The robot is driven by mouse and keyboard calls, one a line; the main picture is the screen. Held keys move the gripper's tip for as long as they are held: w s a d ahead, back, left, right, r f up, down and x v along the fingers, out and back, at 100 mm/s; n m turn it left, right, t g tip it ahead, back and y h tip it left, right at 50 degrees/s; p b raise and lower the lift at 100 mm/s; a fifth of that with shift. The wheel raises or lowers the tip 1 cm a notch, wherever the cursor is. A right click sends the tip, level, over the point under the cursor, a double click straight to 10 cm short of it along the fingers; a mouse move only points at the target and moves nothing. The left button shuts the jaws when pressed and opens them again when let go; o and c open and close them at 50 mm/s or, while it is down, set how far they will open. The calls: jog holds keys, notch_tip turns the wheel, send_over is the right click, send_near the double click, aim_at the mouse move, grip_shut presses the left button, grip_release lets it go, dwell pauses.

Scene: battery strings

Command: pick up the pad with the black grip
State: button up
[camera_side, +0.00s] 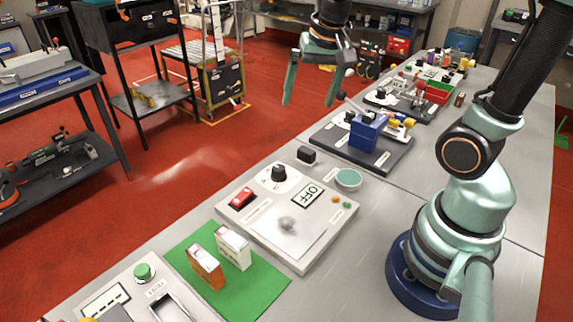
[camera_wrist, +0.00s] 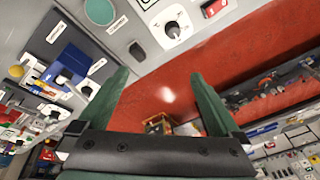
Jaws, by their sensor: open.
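A small black block (camera_side: 307,155) sits on the grey bench by the far corner of the white control panel. It looks like the black grip, but I cannot make out a pad under it. In the wrist view the black block (camera_wrist: 137,51) lies beyond the fingertips, near the bench edge. My gripper (camera_side: 309,104) hangs above the floor side of the bench, higher than the block and apart from it. In the wrist view my gripper (camera_wrist: 160,75) has its two green fingers spread wide with nothing between them.
The panel (camera_side: 325,228) carries a black knob (camera_side: 279,173) and a red switch (camera_side: 242,198). A round teal disc (camera_side: 348,179) is right of the block. A blue block (camera_side: 367,131) stands on a dark board behind. Two small boxes stand on a green mat (camera_side: 255,290) in front.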

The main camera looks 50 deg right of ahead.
aim_at(307, 150)
jog(key=w+d+f+m+g, duration=0.1)
jog(key=d+f+m, duration=0.1)
jog(key=f, duration=0.3)
jog(key=w+d+f+m+g, duration=0.1)
jog(key=w+d+f+m, duration=0.1)
jog(key=f, duration=0.4)
jog(key=w+d+f+m+g, duration=0.1)
jog(key=w+d+f+m, duration=0.1)
jog(key=d+f+m, duration=0.2)
jog(key=shift+w+d+f+m, duration=0.1)
jog(key=shift+f+m, duration=0.75)
jog(key=shift+m, duration=0.25)
jog(key=shift+w+f, duration=0.15)
jog(key=shift+f, duration=1.2)
jog(key=shift+w+f, duration=0.15)
jog(key=shift+f, duration=1.2)
jog(key=c, duration=1.5)
